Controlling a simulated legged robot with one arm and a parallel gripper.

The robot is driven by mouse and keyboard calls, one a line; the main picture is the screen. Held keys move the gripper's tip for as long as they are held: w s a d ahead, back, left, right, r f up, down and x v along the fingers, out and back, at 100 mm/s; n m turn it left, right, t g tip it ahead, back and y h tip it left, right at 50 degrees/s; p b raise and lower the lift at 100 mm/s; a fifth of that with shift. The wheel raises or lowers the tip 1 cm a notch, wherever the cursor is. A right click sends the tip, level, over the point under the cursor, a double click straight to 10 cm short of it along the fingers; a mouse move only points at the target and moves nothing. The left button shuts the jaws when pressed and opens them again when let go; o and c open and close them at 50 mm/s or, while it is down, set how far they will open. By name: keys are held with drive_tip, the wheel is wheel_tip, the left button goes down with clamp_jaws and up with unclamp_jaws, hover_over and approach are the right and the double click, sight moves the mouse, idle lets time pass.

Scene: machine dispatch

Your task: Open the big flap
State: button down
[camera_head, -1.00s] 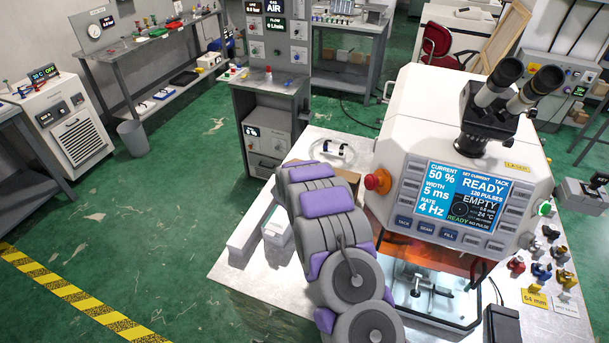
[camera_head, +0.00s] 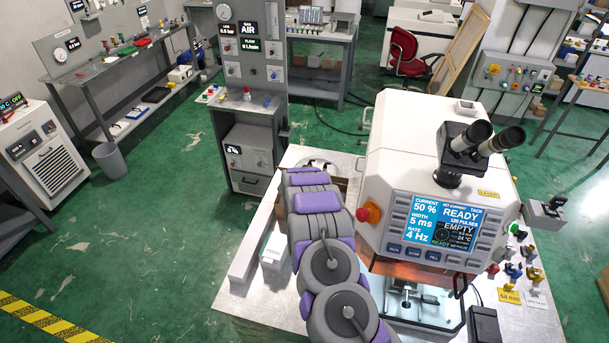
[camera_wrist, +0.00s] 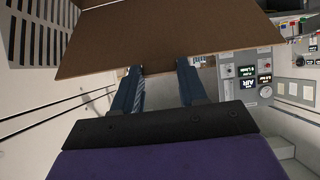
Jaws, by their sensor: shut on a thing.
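A flat brown panel (camera_wrist: 165,35), which looks like the big flap, spans the top of the wrist view, tilted, with its near edge at my fingertips. My gripper (camera_wrist: 160,70) has its two blue fingers at that edge and is shut on the panel. The exact contact is partly hidden by the panel. In the head view my grey and purple arm reaches over the metal bench (camera_head: 245,300), beside the white laser welder (camera_head: 415,150). My gripper is hidden there behind the arm, and only a sliver of brown shows next to it.
The welder's red knob (camera_head: 368,212) is close to the right of my arm. A grey gas panel cabinet (camera_head: 250,150) stands behind the bench. A small white box (camera_head: 275,246) lies on the bench left of the arm.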

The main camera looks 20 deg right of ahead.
drive_tip(key=shift+w+d+r+p, duration=0.2)
drive_tip(key=shift+w+d+r, duration=0.1)
drive_tip(key=shift+d, duration=0.2)
drive_tip(key=shift+w+d+r+p, duration=0.15)
drive_tip(key=shift+w+d, duration=0.15)
drive_tip(key=shift+d, duration=0.15)
drive_tip(key=shift+a, duration=0.45)
drive_tip(key=c, duration=0.9)
unclamp_jaws()
drive_tip(key=shift+a, duration=0.1)
drive_tip(key=o, duration=0.3)
drive_tip(key=shift+s, duration=0.1)
drive_tip(key=shift+d+f, duration=0.1)
drive_tip(key=shift+d, duration=0.15)
drive_tip(key=shift+s, duration=0.1)
drive_tip(key=b+v, duration=0.3)
drive_tip(key=v, duration=1.4)
